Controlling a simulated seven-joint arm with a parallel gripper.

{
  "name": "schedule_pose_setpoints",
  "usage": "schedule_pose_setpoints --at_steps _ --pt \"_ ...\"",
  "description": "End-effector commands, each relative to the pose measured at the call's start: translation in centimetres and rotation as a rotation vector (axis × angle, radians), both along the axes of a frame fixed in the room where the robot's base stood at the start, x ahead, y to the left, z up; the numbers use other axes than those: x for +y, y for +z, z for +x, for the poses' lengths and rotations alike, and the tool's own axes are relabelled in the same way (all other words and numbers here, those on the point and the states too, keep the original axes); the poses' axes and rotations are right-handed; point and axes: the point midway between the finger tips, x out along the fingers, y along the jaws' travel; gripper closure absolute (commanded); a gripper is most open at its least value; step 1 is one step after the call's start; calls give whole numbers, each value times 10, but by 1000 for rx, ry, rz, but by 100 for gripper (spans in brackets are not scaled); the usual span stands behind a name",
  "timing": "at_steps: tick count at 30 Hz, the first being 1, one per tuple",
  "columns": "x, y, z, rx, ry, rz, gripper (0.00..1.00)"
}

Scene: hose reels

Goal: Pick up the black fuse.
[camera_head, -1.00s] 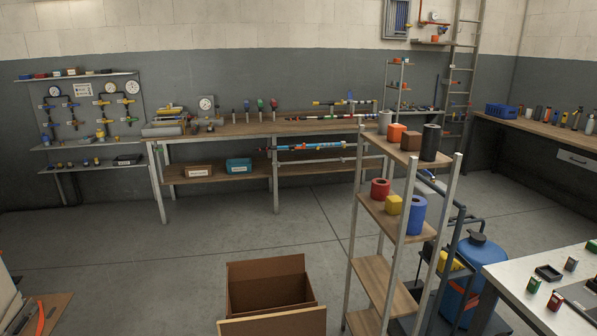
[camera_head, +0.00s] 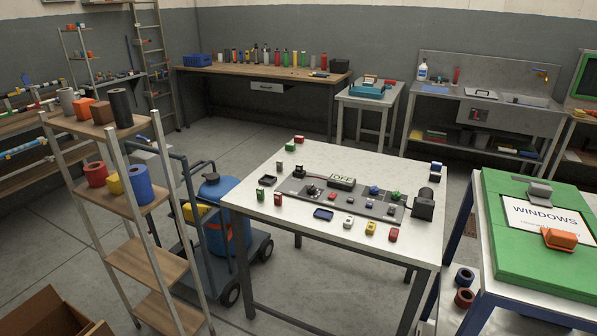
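A white table (camera_head: 262,224) stands in the middle of the view. Several small fuse-like blocks in green, red, white and yellow lie on it around a grey panel (camera_head: 325,197). A small dark block (camera_head: 280,167) stands near the table's left side, by a dark shallow tray (camera_head: 269,181); it looks black or dark grey, and I cannot tell for sure that it is the black fuse. A larger black box (camera_head: 423,203) stands at the panel's right end. My gripper is not in view.
A wooden shelf rack (camera_head: 153,265) and a cart with a blue tank (camera_head: 213,194) stand left of the table. A green-topped table (camera_head: 535,266) with a "WINDOWS" sign is at right. Open floor lies behind the white table, before the back workbench (camera_head: 262,78).

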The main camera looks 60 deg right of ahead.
Motion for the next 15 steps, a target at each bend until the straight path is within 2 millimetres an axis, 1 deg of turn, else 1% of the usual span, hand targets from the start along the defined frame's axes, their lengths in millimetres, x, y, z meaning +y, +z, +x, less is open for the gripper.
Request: schedule_pose_setpoints --at_steps 11,12,15 --pt "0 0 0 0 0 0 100" --pt "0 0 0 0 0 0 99" --pt "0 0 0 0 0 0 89"
